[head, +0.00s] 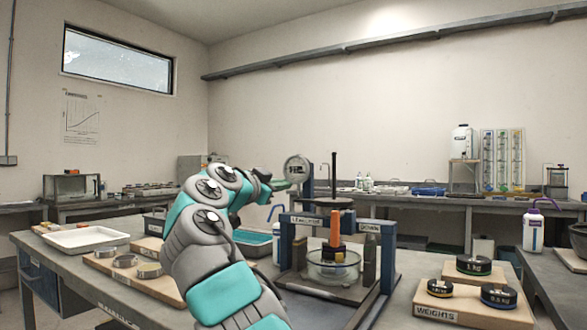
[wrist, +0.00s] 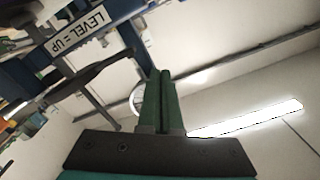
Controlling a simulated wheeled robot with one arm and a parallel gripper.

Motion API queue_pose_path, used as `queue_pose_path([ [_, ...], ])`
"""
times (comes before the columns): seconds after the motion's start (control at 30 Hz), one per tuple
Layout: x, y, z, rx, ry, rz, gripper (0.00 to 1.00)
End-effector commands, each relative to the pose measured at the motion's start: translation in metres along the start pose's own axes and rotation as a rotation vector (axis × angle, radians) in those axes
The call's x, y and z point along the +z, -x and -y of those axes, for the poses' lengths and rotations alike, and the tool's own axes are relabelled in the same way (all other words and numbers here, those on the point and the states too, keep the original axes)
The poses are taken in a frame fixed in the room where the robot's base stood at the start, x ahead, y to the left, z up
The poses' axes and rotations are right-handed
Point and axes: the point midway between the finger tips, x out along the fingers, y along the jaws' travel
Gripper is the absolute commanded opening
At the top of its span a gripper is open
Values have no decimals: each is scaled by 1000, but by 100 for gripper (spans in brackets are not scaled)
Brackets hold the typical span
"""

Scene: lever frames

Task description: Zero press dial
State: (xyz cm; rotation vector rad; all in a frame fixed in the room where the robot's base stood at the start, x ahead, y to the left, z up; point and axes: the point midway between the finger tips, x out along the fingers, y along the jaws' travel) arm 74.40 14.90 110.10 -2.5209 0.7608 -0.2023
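The press dial (head: 297,167) is a round pale gauge with a grey rim, mounted on the left post of the blue press frame (head: 378,262). My gripper (head: 288,185) is at the dial's lower left in the head view; I cannot tell if it touches. In the wrist view my gripper (wrist: 163,74) has its two green fingers side by side with only a thin line between them, and nothing visible is held. A pale curved edge, perhaps the dial, shows just left of the fingers there. The label "LEVEL = UP" (wrist: 85,32) is at upper left.
An orange piece (head: 335,230) stands over a glass bowl (head: 333,268) inside the press, under a black upright rod (head: 334,175). A weights board (head: 470,298) lies right, a wooden board with rings (head: 145,285) and a white tray (head: 80,238) left.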

Motion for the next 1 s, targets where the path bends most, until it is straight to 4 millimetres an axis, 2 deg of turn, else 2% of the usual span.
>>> queue_pose_path([
  [1.0,-11,-2,13,2,-5,-10,0],
])
